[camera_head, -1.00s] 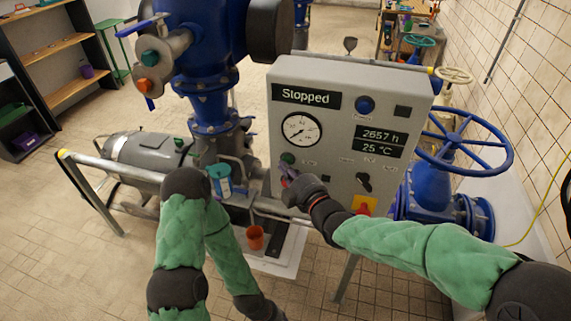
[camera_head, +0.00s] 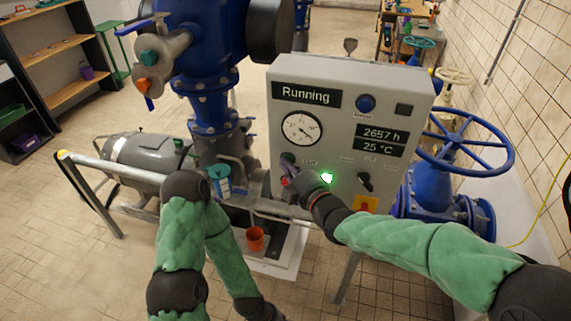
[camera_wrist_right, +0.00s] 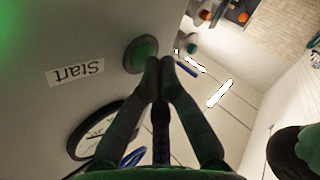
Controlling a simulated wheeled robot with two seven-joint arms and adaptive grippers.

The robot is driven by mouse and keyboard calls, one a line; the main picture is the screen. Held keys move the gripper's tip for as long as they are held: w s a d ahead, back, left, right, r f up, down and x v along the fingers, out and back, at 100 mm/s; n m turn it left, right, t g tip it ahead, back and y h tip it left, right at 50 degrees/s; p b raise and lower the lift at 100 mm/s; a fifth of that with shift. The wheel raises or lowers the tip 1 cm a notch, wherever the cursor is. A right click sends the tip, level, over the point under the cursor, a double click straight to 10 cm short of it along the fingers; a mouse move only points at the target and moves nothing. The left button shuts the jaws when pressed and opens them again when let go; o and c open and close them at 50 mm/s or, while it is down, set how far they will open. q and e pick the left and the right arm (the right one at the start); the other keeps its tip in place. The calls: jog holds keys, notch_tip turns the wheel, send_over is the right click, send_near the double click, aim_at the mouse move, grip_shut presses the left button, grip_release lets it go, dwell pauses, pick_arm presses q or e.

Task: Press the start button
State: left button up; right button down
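The start button is a round green button; it shows in the head view (camera_head: 288,158) on the grey control panel (camera_head: 405,90) and, beside a "Start" label, in the wrist view (camera_wrist_right: 140,55). My right gripper (camera_head: 287,172) is at the panel, just below the button. In the wrist view its fingertips (camera_wrist_right: 159,63) are together, empty, at the button's edge; I cannot tell whether they touch it. The display (camera_head: 306,95) reads "Running" and a green lamp (camera_head: 327,177) is lit. My left arm hangs low, its gripper beyond the bottom edge.
A gauge (camera_head: 302,128), a blue button (camera_head: 365,104), a black knob (camera_head: 364,181) and a yellow-backed switch (camera_head: 365,204) share the panel. A blue handwheel (camera_head: 462,142) stands close on the right. An orange cup (camera_head: 255,239) is below the panel.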

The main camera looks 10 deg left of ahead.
jog(key=shift+s+f+b, duration=0.1)
jog(key=shift+s+b, duration=0.15)
jog(key=shift+b, duration=0.1)
jog(key=shift+s, duration=0.15)
jog(key=s+b, duration=0.2)
jog(key=s, duration=0.4)
dwell(0.4)
dwell(0.6)
